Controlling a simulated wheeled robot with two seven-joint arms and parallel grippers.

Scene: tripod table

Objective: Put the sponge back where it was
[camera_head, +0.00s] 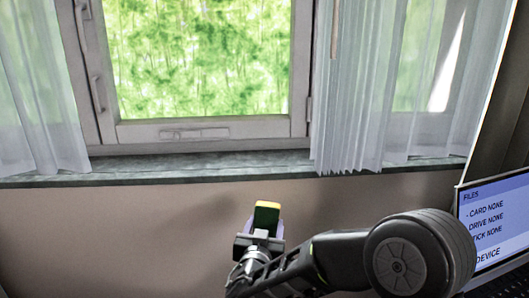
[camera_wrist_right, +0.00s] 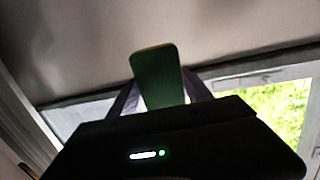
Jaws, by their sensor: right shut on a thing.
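The sponge (camera_head: 267,214) is green with a yellow edge. It stands upright between the fingers of my right gripper (camera_head: 262,228), in front of the wall below the window sill in the head view. The right gripper is shut on it. In the right wrist view the green face of the sponge (camera_wrist_right: 158,78) rises between the two fingers, with a thin yellow edge at its top. Its lower end is hidden by the gripper body. My left gripper is in neither view.
A stone window sill (camera_head: 200,169) runs across the wall behind and above the gripper, bare where visible. White curtains (camera_head: 355,90) hang beside the window, the right one reaching the sill. A screen (camera_head: 490,225) with text stands at the right edge, near my right arm.

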